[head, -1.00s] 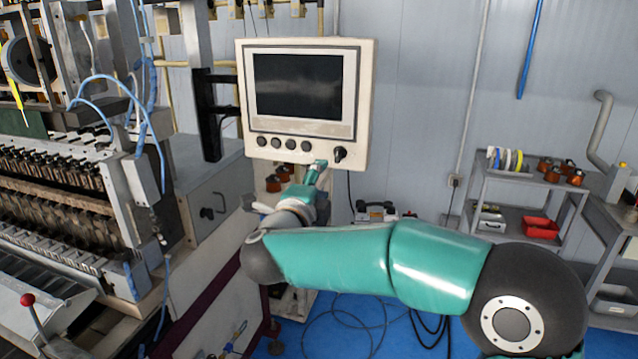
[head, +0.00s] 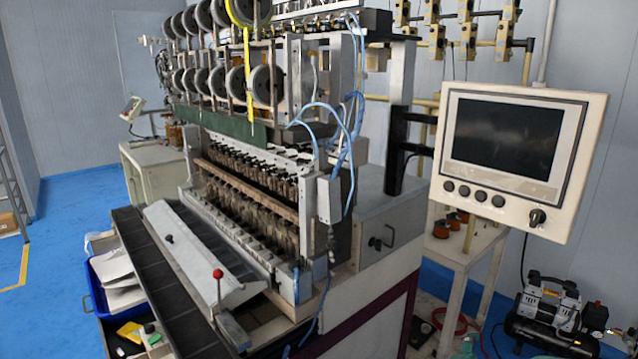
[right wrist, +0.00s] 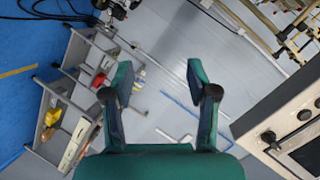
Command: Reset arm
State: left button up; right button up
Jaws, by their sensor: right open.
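My right gripper (right wrist: 160,105) shows in the right wrist view. Its two green and black fingers are spread apart with nothing between them. The control panel (right wrist: 300,130) is at the right edge of that view, apart from the fingers. In the head view the white control panel (head: 517,155) with a dark screen, a row of buttons and a black rotary knob (head: 536,217) hangs at the right. Neither arm shows in the head view now. My left gripper is in no view.
The coil winder (head: 250,190) fills the middle of the head view, with a red-knobbed lever (head: 218,274) at its front. An air compressor (head: 550,310) stands on the floor at the lower right. In the right wrist view a grey shelf cart (right wrist: 75,95) stands at the left.

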jog(key=s+a+f+n+g+y, duration=0.2)
jog(key=s+a+f+n+y, duration=0.3)
jog(key=f, duration=0.6)
jog(key=s+a+f+n+g+y, duration=0.2)
jog(key=s+a+f+n+y, duration=0.15)
jog(key=s+a+f, duration=0.55)
jog(key=s+a+f+n+g+y, duration=0.2)
jog(key=s+a+f+n+g, duration=0.1)
jog(key=s, duration=0.5)
jog(key=s+a+f+n+g+y, duration=0.2)
jog(key=s+a+f+n+g, duration=0.1)
jog(key=s, duration=0.5)
jog(key=a+n, duration=0.1)
jog(key=n, duration=0.1)
jog(key=shift+s+a+n+y, duration=0.15)
jog(key=shift+a+n+y, duration=0.2)
jog(key=shift+f, duration=0.15)
